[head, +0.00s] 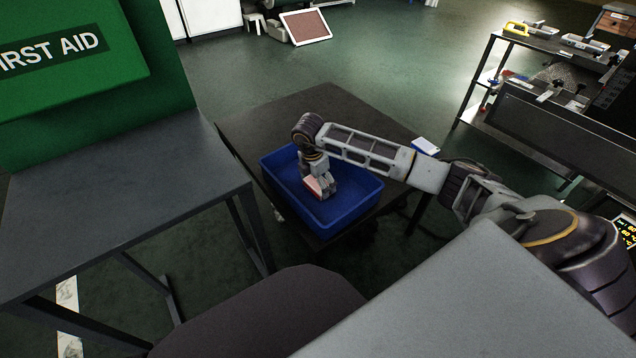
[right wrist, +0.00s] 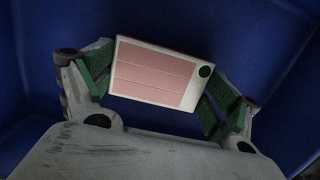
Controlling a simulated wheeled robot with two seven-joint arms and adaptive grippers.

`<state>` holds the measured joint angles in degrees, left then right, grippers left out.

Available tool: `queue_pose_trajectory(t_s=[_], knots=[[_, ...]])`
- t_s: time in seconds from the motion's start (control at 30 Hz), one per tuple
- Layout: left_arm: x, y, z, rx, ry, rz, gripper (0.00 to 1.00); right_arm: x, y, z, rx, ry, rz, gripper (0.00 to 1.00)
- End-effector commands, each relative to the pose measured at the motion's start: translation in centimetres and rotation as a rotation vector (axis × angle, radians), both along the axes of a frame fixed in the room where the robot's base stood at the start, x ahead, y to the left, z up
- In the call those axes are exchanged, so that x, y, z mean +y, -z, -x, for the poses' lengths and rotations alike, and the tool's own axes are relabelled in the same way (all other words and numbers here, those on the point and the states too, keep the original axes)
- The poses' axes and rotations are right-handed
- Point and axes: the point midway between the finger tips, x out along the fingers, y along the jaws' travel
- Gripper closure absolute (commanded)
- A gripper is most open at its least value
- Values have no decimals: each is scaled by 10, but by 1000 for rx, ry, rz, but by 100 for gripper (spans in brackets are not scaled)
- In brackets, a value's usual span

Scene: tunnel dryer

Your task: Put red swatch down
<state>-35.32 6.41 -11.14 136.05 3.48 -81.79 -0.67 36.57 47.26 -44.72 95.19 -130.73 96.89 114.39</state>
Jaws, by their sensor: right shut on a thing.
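The red swatch (head: 314,186) is a small flat card with a pale border and a pinkish-red striped face. In the right wrist view the swatch (right wrist: 152,76) sits between the two green-padded fingers, with a dark round spot near its right end. My right gripper (head: 321,187) is shut on it, pointing down inside the blue bin (head: 345,212). In the right wrist view, blue bin walls surround the gripper (right wrist: 160,90). I cannot tell whether the swatch touches the bin floor. My left gripper is not in view.
The bin stands on a dark table (head: 255,123). A white card-like item (head: 425,146) lies at that table's right edge. A grey table (head: 120,190) with a green first aid box (head: 70,60) is at the left. A loaded shelf rack (head: 490,75) stands at the right.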

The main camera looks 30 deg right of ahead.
Motion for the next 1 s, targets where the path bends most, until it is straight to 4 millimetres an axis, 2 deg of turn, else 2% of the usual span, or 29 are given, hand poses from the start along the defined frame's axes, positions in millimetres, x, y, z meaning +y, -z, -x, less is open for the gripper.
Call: queue_pose_trajectory(t_s=[0.27, 0.3, 0.37, 0.77, 1.0], knots=[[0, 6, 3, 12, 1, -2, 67, 0, 3, 0, 0, 0, 0, 35], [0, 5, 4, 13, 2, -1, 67, 0, 3, 0, 0, 0, 0, 7], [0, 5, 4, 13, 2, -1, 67, 0, 3, 0, 0, 0, 0, 0], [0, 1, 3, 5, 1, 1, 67, 0, 2, 0, 0, 0, 0, 0], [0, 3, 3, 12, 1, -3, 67, 1, -9, 0, 0, 0, 0, 0]])
